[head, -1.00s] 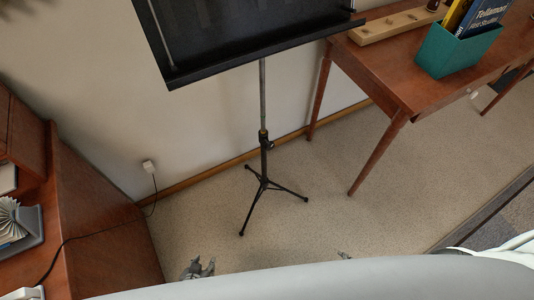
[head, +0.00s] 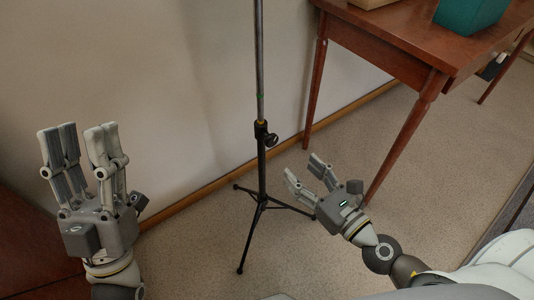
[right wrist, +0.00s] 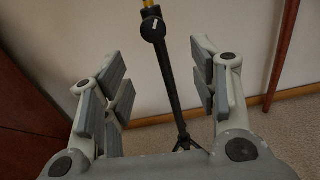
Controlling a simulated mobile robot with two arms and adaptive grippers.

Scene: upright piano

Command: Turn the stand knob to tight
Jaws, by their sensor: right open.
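The music stand (head: 260,70) stands upright on its black tripod near the wall. Its black knob (head: 271,140) sticks out to the right of the collar on the pole. The knob also shows in the right wrist view (right wrist: 152,29), with a white mark on its face, above and ahead of the open fingers. My right gripper (head: 306,176) is open and empty, below and to the right of the knob, apart from it. In the right wrist view the right gripper (right wrist: 160,85) has the pole between and beyond its fingers. My left gripper (head: 84,147) is open and empty, fingers up, at the left.
A wooden table (head: 400,50) stands at the right, its legs near my right gripper. A teal box (head: 470,14) is on it. Brown wooden furniture (head: 30,255) is at the lower left. The carpet around the tripod is clear.

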